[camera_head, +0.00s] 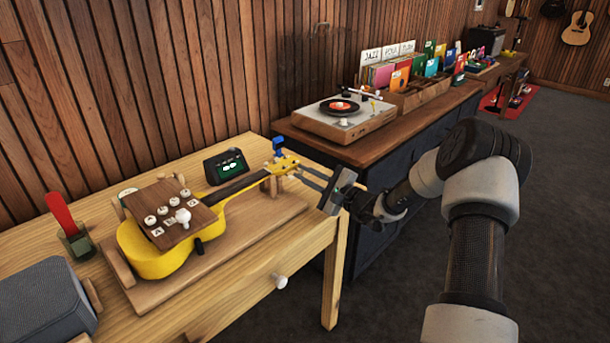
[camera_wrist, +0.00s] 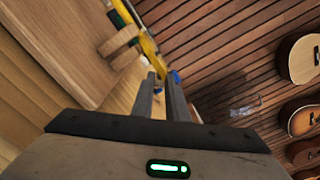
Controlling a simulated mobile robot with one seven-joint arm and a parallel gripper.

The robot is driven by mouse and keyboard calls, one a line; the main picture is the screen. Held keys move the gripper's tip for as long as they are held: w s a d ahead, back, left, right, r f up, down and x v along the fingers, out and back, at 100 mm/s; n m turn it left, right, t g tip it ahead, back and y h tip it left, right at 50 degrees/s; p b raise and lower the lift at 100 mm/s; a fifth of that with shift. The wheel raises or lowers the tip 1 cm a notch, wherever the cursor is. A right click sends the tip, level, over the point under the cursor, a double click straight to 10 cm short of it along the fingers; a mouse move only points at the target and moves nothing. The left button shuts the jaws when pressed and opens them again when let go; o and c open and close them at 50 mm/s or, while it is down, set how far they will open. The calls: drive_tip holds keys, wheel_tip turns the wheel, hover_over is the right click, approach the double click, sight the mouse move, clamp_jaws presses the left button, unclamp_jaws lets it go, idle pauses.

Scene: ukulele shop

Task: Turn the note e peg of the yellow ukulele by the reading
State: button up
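The yellow ukulele (camera_head: 160,262) lies on a wooden stand on the table, its neck pointing right and away. Its headstock (camera_head: 284,164) is at the right end and also shows in the wrist view (camera_wrist: 147,46). Which peg is the E peg is too small to tell. A dark tuner (camera_head: 226,165) behind the neck has a lit green display, its reading too small to make out. My gripper (camera_head: 299,172) is at the headstock's right end. In the wrist view its fingers (camera_wrist: 160,82) are a little apart, with a narrow gap. Nothing is clearly held; contact is unclear.
Blue parts (camera_head: 278,145) stand by the headstock. A red item in a green holder (camera_head: 62,215) and a grey box (camera_head: 45,302) are at left. A turntable (camera_head: 343,118) stands on the cabinet behind.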

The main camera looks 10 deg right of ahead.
drive_tip(key=shift+o, duration=0.9)
drive_tip(key=p+v, duration=0.2)
drive_tip(key=v, duration=1.5)
drive_tip(key=shift+s, duration=0.2)
drive_tip(key=shift+d, duration=0.1)
